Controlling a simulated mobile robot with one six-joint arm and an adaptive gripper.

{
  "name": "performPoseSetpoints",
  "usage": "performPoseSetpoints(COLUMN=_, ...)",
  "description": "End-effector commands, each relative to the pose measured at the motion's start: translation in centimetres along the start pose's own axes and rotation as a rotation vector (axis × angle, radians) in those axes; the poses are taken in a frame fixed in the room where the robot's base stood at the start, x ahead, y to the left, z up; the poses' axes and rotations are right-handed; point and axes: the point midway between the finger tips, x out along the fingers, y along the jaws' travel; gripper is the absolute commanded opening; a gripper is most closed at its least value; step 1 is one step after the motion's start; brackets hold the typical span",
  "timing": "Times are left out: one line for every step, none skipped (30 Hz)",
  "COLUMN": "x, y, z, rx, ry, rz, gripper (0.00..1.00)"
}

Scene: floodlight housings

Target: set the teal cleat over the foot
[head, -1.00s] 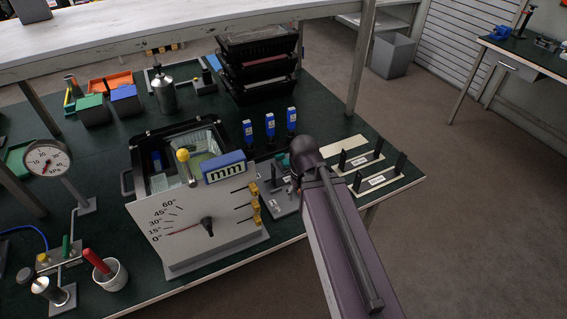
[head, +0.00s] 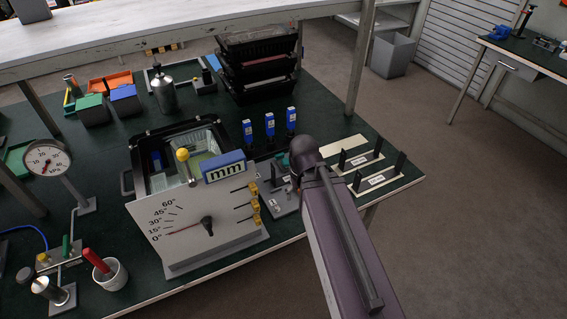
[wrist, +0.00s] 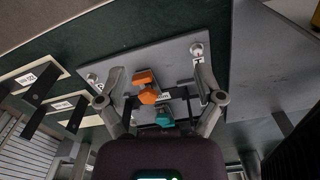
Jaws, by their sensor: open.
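The teal cleat (wrist: 165,118) shows in the wrist view at the lower middle of a grey plate (wrist: 175,65), close to my gripper's palm. An orange cleat (wrist: 147,86) sits just above and left of it. My gripper (wrist: 157,74) is open, with one finger on each side of the two cleats and nothing held. Which part is the foot I cannot tell. In the head view my arm hides most of the grey plate (head: 281,205); a bit of teal (head: 282,160) shows beside my wrist, and the fingers are hidden.
White knobs (wrist: 197,50) stand at the plate's corners. Labelled racks with black uprights (head: 378,179) stand right of my arm, near the table's edge. The angle-scale board (head: 190,225) stands to the left. Blue-topped markers (head: 270,125) and stacked black trays (head: 258,65) are behind.

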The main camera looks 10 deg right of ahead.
Motion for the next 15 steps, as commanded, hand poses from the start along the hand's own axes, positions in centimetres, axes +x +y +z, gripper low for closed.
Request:
performPoseSetpoints(x=0.0, y=0.0, z=0.0, rx=0.0, ry=0.0, rz=0.0, gripper=0.91)
performPoseSetpoints(x=0.0, y=0.0, z=-0.1, rx=0.0, ry=0.0, rz=0.0, gripper=0.91)
performPoseSetpoints(x=0.0, y=0.0, z=-0.2, rx=-0.001, ry=0.0, rz=0.0, gripper=0.91)
performPoseSetpoints(x=-0.1, y=0.0, z=-0.4, rx=-0.002, ry=0.0, rz=0.0, gripper=0.91)
performPoseSetpoints(x=-0.1, y=0.0, z=-0.6, rx=-0.004, ry=0.0, rz=0.0, gripper=0.91)
performPoseSetpoints(x=-0.1, y=0.0, z=-1.0, rx=-0.007, ry=0.0, rz=0.0, gripper=0.91)
performPoseSetpoints(x=-0.2, y=0.0, z=-1.5, rx=-0.01, ry=0.0, rz=0.0, gripper=0.91)
performPoseSetpoints(x=-0.3, y=0.0, z=-2.0, rx=-0.014, ry=0.0, rz=0.0, gripper=0.91)
performPoseSetpoints(x=-0.4, y=-0.1, z=-2.8, rx=-0.02, ry=0.0, rz=0.0, gripper=0.91)
performPoseSetpoints(x=-0.5, y=-0.1, z=-3.5, rx=-0.025, ry=0.0, rz=0.0, gripper=0.91)
performPoseSetpoints(x=-0.6, y=-0.1, z=-4.4, rx=-0.032, ry=0.0, rz=0.0, gripper=0.91)
performPoseSetpoints(x=-0.8, y=-0.1, z=-5.6, rx=-0.042, ry=0.0, rz=0.0, gripper=0.91)
performPoseSetpoints(x=-0.9, y=-0.1, z=-6.6, rx=-0.05, ry=0.0, rz=0.0, gripper=0.91)
performPoseSetpoints(x=-1.0, y=-0.2, z=-7.7, rx=-0.059, ry=0.0, rz=0.0, gripper=0.91)
performPoseSetpoints(x=-1.2, y=-0.2, z=-9.2, rx=-0.071, ry=0.0, rz=0.0, gripper=0.91)
